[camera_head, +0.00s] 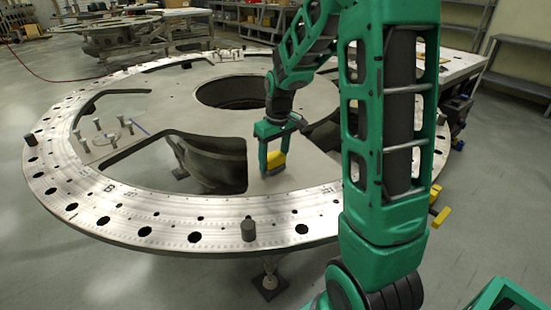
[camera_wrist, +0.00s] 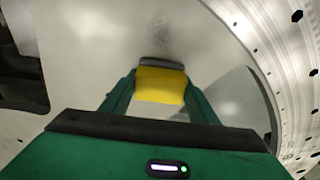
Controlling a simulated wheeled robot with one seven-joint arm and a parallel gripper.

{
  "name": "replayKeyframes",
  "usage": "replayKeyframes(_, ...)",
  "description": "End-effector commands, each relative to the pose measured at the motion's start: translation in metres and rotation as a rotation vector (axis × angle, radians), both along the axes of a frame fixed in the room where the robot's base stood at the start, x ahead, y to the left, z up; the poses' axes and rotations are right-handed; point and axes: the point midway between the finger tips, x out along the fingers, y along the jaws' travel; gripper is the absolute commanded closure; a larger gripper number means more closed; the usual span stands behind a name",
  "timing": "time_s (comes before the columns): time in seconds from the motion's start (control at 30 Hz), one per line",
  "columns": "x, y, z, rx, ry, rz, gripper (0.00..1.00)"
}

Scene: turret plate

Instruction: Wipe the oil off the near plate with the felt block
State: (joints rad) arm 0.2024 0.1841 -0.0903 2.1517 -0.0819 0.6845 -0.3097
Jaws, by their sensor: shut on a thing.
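My gripper (camera_head: 272,158) is shut on the yellow felt block (camera_head: 277,161), low over the grey inner plate. In the wrist view the block (camera_wrist: 160,87) sits between the two green fingers, with its grey felt edge (camera_wrist: 162,63) at the far side. I cannot tell for sure whether the felt touches the plate. The near plate (camera_wrist: 95,40) fills much of the wrist view. A faint dark oil smudge (camera_wrist: 158,22) shows on it beyond the block. In the head view the near plate (camera_head: 300,160) is partly hidden by my arm.
A wide drilled ring (camera_head: 170,220) surrounds the plate, with large openings (camera_head: 215,165) beside it. A dark cylinder (camera_head: 248,230) stands on the ring's near edge. Several upright pins (camera_head: 112,138) stand at the left. A large round hole (camera_head: 230,92) lies behind my gripper.

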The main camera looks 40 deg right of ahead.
Motion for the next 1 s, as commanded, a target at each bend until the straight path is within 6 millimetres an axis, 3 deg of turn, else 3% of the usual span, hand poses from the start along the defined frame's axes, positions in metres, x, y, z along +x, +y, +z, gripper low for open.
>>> replayKeyframes(0.1,0.001,-0.001,0.024,-0.002,-0.008,0.001,0.78)
replayKeyframes(0.6,0.001,0.0,0.066,-0.002,-0.005,0.002,0.78)
replayKeyframes(1.0,0.001,0.003,0.081,-0.001,-0.002,0.006,0.78)
